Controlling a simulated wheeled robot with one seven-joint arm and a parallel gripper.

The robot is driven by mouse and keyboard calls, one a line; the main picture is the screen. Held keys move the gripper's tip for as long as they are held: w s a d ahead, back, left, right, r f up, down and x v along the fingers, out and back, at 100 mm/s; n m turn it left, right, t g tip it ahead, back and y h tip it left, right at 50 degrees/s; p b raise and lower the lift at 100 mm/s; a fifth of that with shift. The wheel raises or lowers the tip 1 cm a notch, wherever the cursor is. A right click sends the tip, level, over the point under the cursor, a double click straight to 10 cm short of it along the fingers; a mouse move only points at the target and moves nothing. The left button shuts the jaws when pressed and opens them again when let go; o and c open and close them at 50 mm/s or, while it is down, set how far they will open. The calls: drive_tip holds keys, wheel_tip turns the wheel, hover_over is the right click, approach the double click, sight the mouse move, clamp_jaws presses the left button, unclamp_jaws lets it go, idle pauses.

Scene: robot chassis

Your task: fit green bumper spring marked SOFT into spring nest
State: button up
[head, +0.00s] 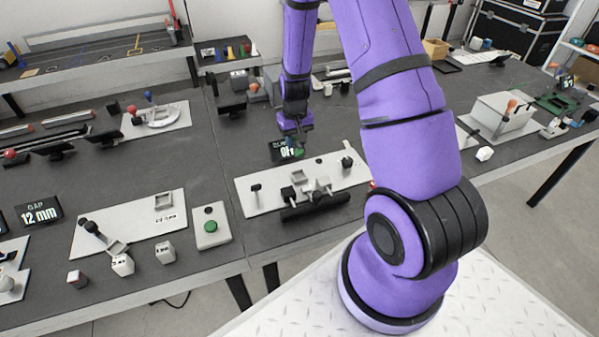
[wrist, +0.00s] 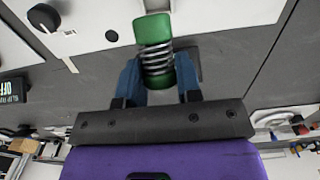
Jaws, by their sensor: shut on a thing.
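The green bumper spring (wrist: 155,58) has green end blocks with a bare metal coil between them. In the wrist view it sits between the blue fingers of my gripper (wrist: 158,82), which is shut on it. I cannot read a SOFT marking on it. In the head view my gripper (head: 297,137) is above the bench behind the white plate, and a bit of the green spring (head: 298,152) shows below it. The white plate (head: 265,207) carries grey brackets (head: 318,188) and black knobs; I cannot tell which part is the spring nest.
A small display (head: 281,151) reading OFF stands close to my gripper. A black bar (head: 315,205) lies along the plate's front. To the left are a box with a green button (head: 210,228), another white plate (head: 150,225) and small blocks. Dark bench right of the plate is partly hidden by my arm.

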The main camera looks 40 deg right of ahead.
sight(296, 170)
drive_tip(key=shift+f, duration=4.8)
drive_tip(key=shift+f, duration=0.2)
drive_tip(key=o, duration=1)
